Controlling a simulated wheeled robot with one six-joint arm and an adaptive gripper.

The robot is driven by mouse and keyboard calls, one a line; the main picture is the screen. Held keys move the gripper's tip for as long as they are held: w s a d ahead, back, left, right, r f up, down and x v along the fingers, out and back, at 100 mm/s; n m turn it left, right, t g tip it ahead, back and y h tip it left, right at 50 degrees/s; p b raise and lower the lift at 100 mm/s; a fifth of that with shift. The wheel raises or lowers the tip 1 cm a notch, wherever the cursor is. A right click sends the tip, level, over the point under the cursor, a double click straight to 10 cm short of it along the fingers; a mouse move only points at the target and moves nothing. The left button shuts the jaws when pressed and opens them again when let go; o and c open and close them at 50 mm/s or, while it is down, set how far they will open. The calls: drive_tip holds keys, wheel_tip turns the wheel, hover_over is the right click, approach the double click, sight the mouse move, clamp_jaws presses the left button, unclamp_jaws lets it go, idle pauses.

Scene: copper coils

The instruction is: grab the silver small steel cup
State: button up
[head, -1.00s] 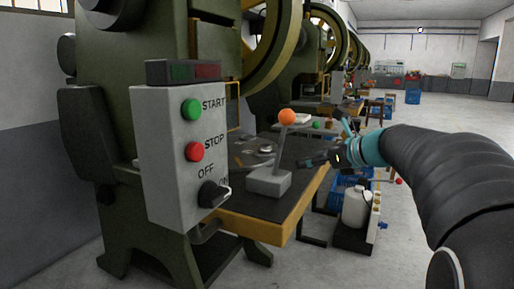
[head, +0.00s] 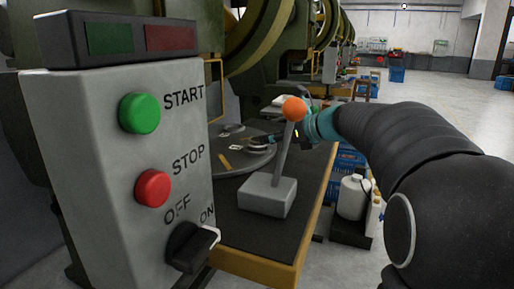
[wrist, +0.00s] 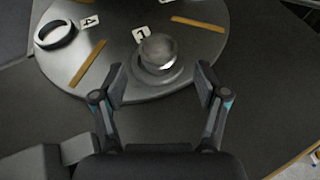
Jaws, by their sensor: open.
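The small silver steel cup (wrist: 158,50) stands on a round grey disc (wrist: 75,60), near the disc's edge, beside a number label (wrist: 140,34). My gripper (wrist: 160,76) is open and empty in the wrist view. Its fingertips are at either side of the cup's near edge, with gaps showing between them and the cup. I cannot make out the cup clearly there.
A lever with an orange knob (head: 293,108) rises from a grey block (head: 267,195) on the bench. A START/STOP control box (head: 110,150) stands close at left. A dark ring (wrist: 55,35) and yellow strips (wrist: 88,64) lie on the disc.

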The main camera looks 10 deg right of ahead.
sight(253, 140)
drive_tip(key=shift+b+x, duration=0.45)
drive_tip(key=shift+x, duration=3.45)
drive_tip(key=shift+s+a, duration=0.1)
drive_tip(key=c, duration=1.3)
